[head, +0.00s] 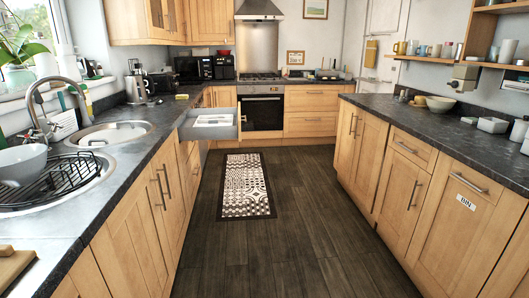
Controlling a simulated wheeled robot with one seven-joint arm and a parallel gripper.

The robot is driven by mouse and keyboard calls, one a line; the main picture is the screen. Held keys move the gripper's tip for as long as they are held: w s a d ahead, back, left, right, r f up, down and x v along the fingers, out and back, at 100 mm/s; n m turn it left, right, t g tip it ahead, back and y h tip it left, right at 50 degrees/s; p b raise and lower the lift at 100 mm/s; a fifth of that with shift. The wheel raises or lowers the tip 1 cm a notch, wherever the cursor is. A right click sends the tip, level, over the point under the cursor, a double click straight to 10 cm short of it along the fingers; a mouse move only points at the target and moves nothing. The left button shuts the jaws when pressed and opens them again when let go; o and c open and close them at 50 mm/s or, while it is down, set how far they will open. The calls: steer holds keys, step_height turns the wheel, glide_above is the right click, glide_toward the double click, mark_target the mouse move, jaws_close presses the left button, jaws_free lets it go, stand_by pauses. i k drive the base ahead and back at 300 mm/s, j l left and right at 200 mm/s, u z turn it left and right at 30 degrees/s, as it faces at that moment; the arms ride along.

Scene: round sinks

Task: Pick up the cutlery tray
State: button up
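A white cutlery tray (213,121) lies inside an open grey drawer (209,132). The drawer sticks out from the left run of cabinets, near the far end of the kitchen. The tray's compartments are too small in the picture to tell what they hold. My gripper is not in view.
The left counter holds round sinks (110,134) and a dish rack (52,180). An oven (262,112) stands at the back.

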mark_target(220, 120)
steer(key=i+j+u, duration=0.15)
steer(key=i, duration=0.4)
steer(key=i+u, duration=0.15)
steer(key=i, duration=0.45)
steer(key=i+u, duration=0.1)
steer(key=i, duration=0.45)
steer(key=i+l+u, duration=0.15)
steer(key=i, duration=0.4)
steer(key=i+l+u, duration=0.15)
steer(key=i, duration=0.4)
steer(key=i+l+u, duration=0.15)
steer(key=i, duration=0.4)
steer(key=i+l, duration=0.1)
steer(key=i, duration=0.5)
steer(key=i+l+u, duration=0.15)
steer(key=i, duration=0.45)
steer(key=i+l, duration=0.1)
steer(key=i, duration=0.75)
